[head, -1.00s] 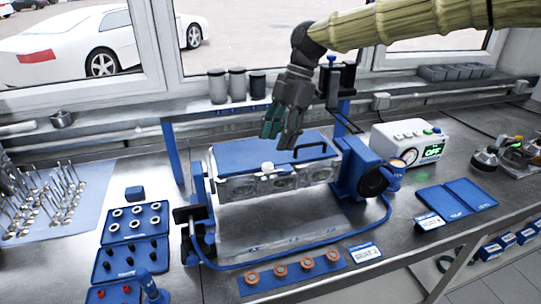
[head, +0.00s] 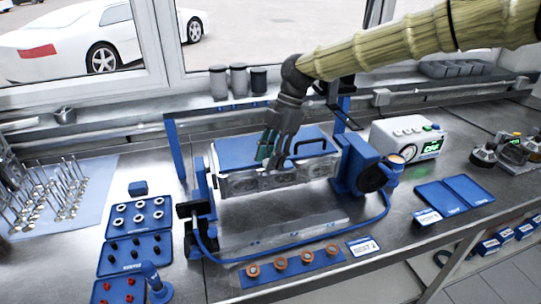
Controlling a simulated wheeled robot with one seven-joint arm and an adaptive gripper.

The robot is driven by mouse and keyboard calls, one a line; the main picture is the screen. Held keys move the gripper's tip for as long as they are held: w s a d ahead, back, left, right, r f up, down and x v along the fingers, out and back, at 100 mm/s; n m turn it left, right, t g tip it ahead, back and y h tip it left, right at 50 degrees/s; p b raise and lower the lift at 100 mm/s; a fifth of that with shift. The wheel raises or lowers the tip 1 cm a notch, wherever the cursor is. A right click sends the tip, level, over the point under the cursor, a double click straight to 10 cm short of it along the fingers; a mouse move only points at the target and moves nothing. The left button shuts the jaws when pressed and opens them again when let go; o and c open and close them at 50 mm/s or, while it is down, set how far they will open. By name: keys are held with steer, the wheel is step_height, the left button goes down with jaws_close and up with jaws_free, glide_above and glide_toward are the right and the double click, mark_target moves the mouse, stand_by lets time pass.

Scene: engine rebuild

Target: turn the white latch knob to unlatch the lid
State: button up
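The blue lid (head: 235,150) with a black handle (head: 309,147) lies closed on top of the grey engine block (head: 240,184), which is held in a blue stand. My gripper (head: 270,158) points down at the lid's front edge, left of the handle. Its fingers look a little apart. The white latch knob is at the middle of that front edge and is now mostly or wholly hidden by the fingers. I cannot tell whether they touch it.
A blue gearbox-like housing (head: 360,163) stands right of the block, with a white gauge unit (head: 408,138) beyond it. Blue trays of small parts (head: 139,216) lie at the left. A strip of orange rings (head: 293,264) lies in front.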

steer(key=shift+s+r, duration=0.25)
steer(key=c, duration=0.5)
steer(key=shift+w, duration=0.1)
steer(key=shift+r+m+t+y, duration=0.1)
steer(key=shift+m+t+y, duration=0.25)
steer(key=shift+m, duration=0.75)
steer(key=m, duration=0.1)
steer(key=m+t, duration=0.1)
steer(key=m, duration=0.1)
steer(key=m+t, duration=0.1)
steer(key=m, duration=0.1)
steer(key=shift+s+d+r, duration=0.1)
steer(key=shift+s, duration=0.2)
steer(key=m+t, duration=0.1)
steer(key=m, duration=0.2)
steer(key=m+t, duration=0.1)
steer(key=m, duration=0.1)
steer(key=shift+s+m, duration=0.2)
steer(key=shift+m, duration=0.2)
jaws_close()
steer(key=m+t, duration=0.1)
steer(key=m, duration=0.1)
steer(key=m+h+p, duration=0.1)
steer(key=m, duration=0.1)
steer(key=shift+s+a+m+t+h, duration=0.1)
steer(key=shift+a+m+t+h, duration=0.15)
steer(key=shift+m+t, duration=0.1)
jaws_free()
